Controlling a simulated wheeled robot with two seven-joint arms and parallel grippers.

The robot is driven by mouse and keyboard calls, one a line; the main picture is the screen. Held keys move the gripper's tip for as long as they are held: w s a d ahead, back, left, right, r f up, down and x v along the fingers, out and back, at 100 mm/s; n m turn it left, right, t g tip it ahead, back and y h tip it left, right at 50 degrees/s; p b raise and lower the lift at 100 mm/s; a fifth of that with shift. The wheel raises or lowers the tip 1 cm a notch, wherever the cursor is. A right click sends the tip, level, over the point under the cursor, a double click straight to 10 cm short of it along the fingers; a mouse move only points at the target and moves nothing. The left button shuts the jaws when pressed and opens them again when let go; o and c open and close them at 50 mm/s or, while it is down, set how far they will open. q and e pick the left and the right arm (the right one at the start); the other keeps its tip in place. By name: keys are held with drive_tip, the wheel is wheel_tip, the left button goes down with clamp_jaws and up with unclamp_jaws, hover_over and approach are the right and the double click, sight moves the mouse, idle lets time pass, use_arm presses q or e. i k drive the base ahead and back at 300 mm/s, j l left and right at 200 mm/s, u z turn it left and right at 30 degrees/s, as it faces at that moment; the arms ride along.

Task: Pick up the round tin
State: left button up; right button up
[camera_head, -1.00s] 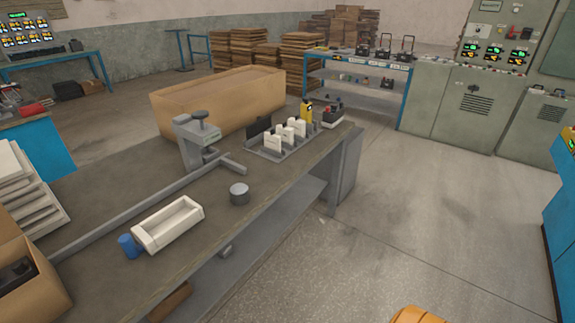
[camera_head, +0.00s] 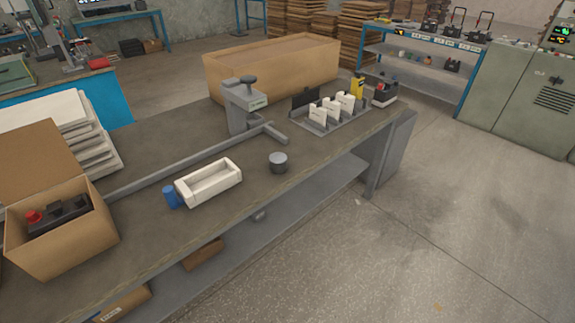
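The round tin (camera_head: 278,162) is a small grey cylinder with a lighter lid. It stands upright on the workbench (camera_head: 150,255), close to the front edge, right of a white open tray (camera_head: 209,182). Nothing touches it. Neither of my grippers shows in the head view, so their state is hidden.
A blue cylinder (camera_head: 172,197) stands left of the tray. A grey rail (camera_head: 180,167) and a grey clamp-like device (camera_head: 240,105) are behind. A rack of white packs (camera_head: 328,112) is at right. A cardboard box (camera_head: 62,235) holds a dark battery. Floor at right is clear.

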sight(278, 161)
drive_tip(key=i+z, duration=0.45)
drive_tip(key=i, duration=0.4)
